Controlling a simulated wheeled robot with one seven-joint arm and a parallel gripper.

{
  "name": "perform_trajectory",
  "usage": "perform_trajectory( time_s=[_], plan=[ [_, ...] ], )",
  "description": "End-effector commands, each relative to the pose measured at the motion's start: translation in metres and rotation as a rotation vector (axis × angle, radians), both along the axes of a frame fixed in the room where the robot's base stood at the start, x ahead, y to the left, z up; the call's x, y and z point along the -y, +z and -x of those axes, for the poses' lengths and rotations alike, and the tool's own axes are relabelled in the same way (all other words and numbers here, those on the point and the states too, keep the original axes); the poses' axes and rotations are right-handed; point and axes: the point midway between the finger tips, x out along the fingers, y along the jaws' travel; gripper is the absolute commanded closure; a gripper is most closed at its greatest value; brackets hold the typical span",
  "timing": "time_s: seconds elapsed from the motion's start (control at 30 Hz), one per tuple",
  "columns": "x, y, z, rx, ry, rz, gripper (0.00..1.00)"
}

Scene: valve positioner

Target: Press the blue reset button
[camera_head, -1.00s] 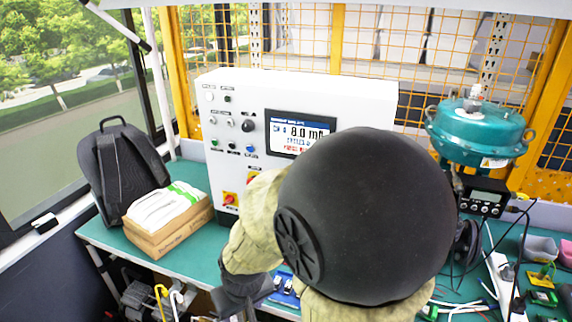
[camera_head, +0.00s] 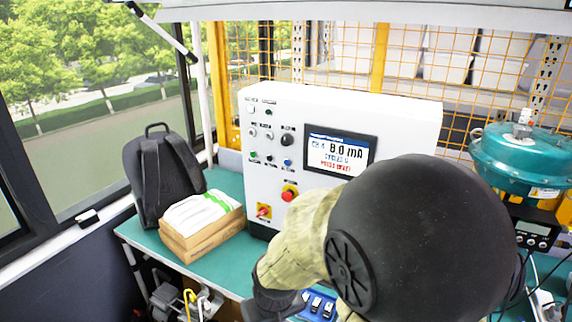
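The blue button (camera_head: 288,162) is on the front of the white control box (camera_head: 262,190), at the right end of the lower row of small buttons, left of the screen. It is in plain sight with nothing in front of it. The screen (camera_head: 339,152) shows 8.0 mA, with blue and red lines of text below that are hard to read. My arm, with a large black round part and beige covers, fills the lower right and hides the box's lower right. I cannot make out my gripper's fingers.
A red knob (camera_head: 289,193) and a red switch on a yellow plate (camera_head: 264,212) sit below the buttons. A cardboard box with white packs (camera_head: 203,234) and a black backpack (camera_head: 160,172) stand left. A teal actuator (camera_head: 521,158) stands right.

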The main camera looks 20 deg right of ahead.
Motion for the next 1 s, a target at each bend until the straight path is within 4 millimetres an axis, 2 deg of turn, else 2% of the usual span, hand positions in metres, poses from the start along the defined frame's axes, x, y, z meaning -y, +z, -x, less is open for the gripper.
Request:
perform_trajectory(
  time_s=[0.03,0.13,1.0],
  plan=[
    [0.0000,0.0000,0.0000,0.000,0.000,0.000,0.81],
    [0.0000,0.0000,0.0000,0.000,0.000,0.000,1.00],
    [0.0000,0.0000,0.0000,0.000,0.000,0.000,1.00]
  ],
)
